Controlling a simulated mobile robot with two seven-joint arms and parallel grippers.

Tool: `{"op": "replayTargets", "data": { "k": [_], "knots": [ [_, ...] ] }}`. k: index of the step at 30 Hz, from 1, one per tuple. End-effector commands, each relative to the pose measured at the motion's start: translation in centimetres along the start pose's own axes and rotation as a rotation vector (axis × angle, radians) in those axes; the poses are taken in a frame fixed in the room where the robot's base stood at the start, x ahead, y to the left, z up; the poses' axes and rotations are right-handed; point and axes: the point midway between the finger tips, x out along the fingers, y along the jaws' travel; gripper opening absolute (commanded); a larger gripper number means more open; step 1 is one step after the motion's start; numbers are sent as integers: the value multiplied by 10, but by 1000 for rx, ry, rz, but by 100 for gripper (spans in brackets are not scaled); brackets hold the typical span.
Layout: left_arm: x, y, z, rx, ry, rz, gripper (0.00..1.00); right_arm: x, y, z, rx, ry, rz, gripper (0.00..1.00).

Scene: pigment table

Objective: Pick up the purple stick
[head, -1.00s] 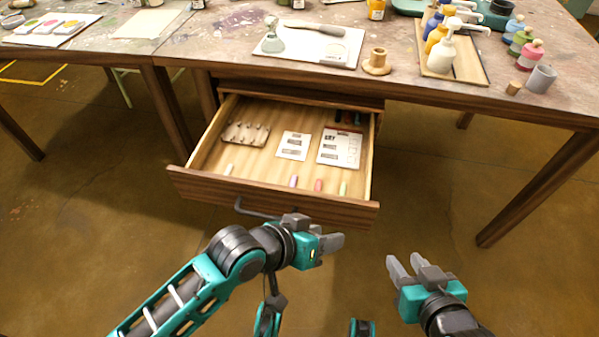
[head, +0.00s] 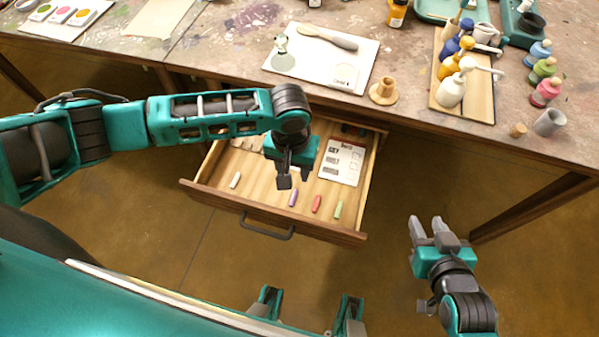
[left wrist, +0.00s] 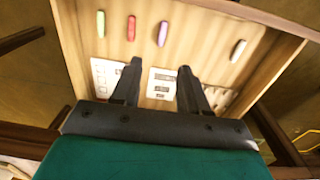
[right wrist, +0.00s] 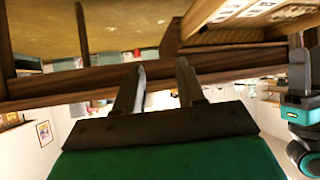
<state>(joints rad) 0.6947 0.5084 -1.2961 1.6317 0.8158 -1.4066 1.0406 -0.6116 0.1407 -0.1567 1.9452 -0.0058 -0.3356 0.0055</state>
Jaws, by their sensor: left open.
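The purple stick (head: 293,197) lies on the floor of the open drawer (head: 262,190), between a white stick (head: 235,180) and a red stick (head: 316,204). It also shows in the left wrist view (left wrist: 163,34), beyond and between my fingertips. My left gripper (head: 289,180) points down over the drawer, close to the purple stick in the head view; it is open and empty. It hides part of the drawer's cards. My right gripper (head: 428,226) is open and empty, right of the drawer and in front of the table.
A green stick (head: 338,210) lies at the drawer's right, and a printed card (head: 342,163) lies behind the sticks. The drawer's front has a dark handle (head: 267,228). The tabletop above holds a white board (head: 300,62), a wooden spool (head: 383,92) and several bottles.

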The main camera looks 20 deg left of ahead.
Motion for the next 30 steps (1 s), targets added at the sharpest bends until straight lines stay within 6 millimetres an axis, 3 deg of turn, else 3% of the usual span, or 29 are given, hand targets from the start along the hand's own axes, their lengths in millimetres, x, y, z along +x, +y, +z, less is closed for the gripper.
{"op": "replayTargets", "data": {
  "k": [4, 13, 20, 30],
  "knots": [
    [6, -6, -1, -15, -9, -23, 44, 0, 0, 2, -2, 0, 0, 39],
    [61, -6, -1, -14, -7, -21, 44, 6, -7, 27, 3, -38, -14, 39],
    [78, -6, 0, -12, -6, -18, 44, 7, -13, 19, 5, -21, -27, 39],
    [124, -4, 3, -13, -6, -19, 44, 16, -15, 21, 9, -16, -36, 39]
  ]
}}
